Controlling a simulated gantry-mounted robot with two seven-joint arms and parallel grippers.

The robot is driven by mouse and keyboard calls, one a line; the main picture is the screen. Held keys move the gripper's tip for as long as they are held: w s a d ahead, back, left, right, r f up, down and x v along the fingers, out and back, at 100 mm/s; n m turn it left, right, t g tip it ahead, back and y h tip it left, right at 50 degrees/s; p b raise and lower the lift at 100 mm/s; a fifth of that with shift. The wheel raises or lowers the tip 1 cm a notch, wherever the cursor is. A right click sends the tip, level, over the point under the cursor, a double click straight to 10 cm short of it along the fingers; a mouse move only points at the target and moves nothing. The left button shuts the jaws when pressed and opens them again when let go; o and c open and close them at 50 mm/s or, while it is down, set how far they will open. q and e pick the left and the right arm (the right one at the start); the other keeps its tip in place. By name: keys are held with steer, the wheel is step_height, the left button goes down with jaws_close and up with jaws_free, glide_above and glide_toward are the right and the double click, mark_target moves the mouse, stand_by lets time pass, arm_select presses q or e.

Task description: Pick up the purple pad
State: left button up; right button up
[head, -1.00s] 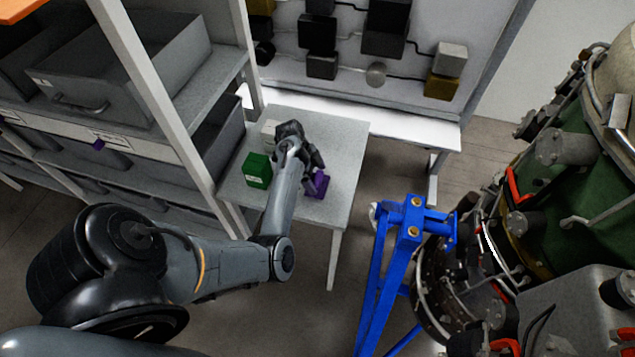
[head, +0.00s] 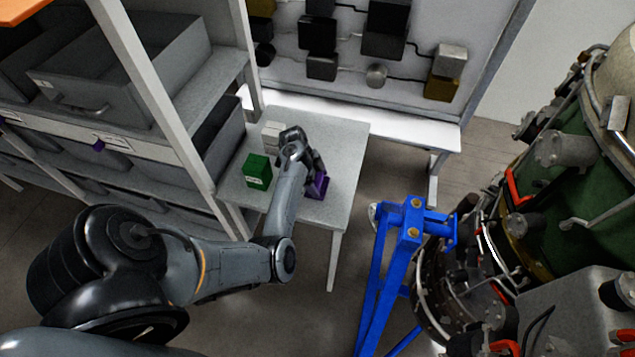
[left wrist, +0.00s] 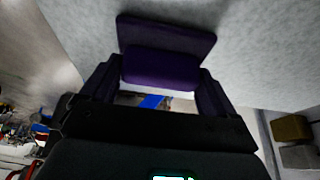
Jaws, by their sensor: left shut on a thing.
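The purple pad (head: 317,187) is at the right part of the small grey table (head: 343,150). My left gripper (head: 314,175) is over it and shut on it; the arm partly hides the pad in the head view. In the left wrist view the purple pad (left wrist: 162,68) sits between the two fingers of my left gripper (left wrist: 155,84), with a wider flat purple part beyond. Whether the pad still touches the table is hard to tell. My right gripper is not in view.
A green box (head: 257,171) and a white box (head: 271,134) stand on the table left of my gripper. A shelf with grey bins (head: 130,60) is at the left. A blue stand (head: 385,270) and the green turbine (head: 585,170) are at the right.

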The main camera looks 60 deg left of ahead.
arm_select(q)
steer(key=shift+r, duration=0.15)
step_height(320, 180, up, 12)
step_height(320, 180, up, 5)
steer(key=p, duration=0.3)
glide_above(317, 179)
steer(key=shift+d+r+p, duration=0.15)
steer(key=shift+r+p, duration=0.2)
steer(key=shift+p, duration=0.3)
steer(key=o, duration=0.5)
steer(key=c, duration=0.4)
